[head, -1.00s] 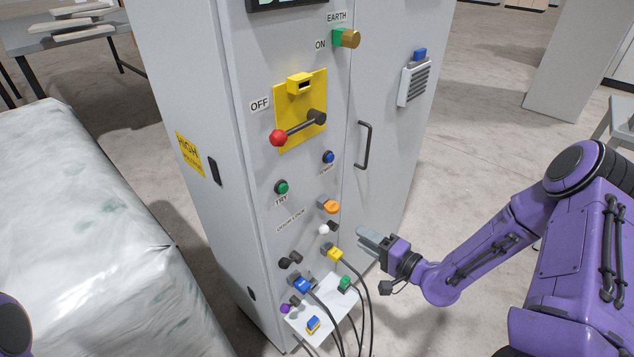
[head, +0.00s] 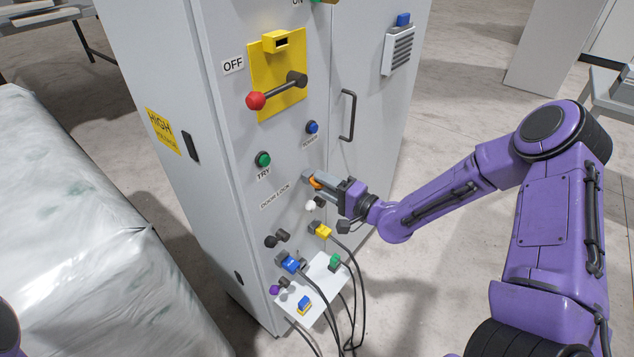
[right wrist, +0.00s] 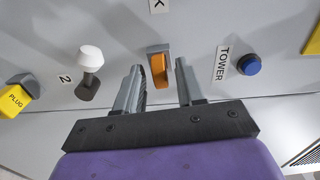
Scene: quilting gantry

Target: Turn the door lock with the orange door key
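The orange door key (head: 315,183) sits in the door lock on the grey cabinet front, by the DOOR LOCK label. It also shows in the right wrist view (right wrist: 159,70), upright. My right gripper (head: 313,180) is at the key, with its fingers pointing at the panel. In the right wrist view the gripper (right wrist: 158,66) is open, one finger on each side of the key, with a gap visible on both sides. The lock behind the key is mostly hidden. My left gripper is out of view.
A blue TOWER button (head: 312,127) and green TRY button (head: 263,159) are above. Below are a white knob (head: 311,205), a yellow plug (head: 322,231) and a blue plug (head: 290,264) with hanging cables. A door handle (head: 348,115) stands out at the right.

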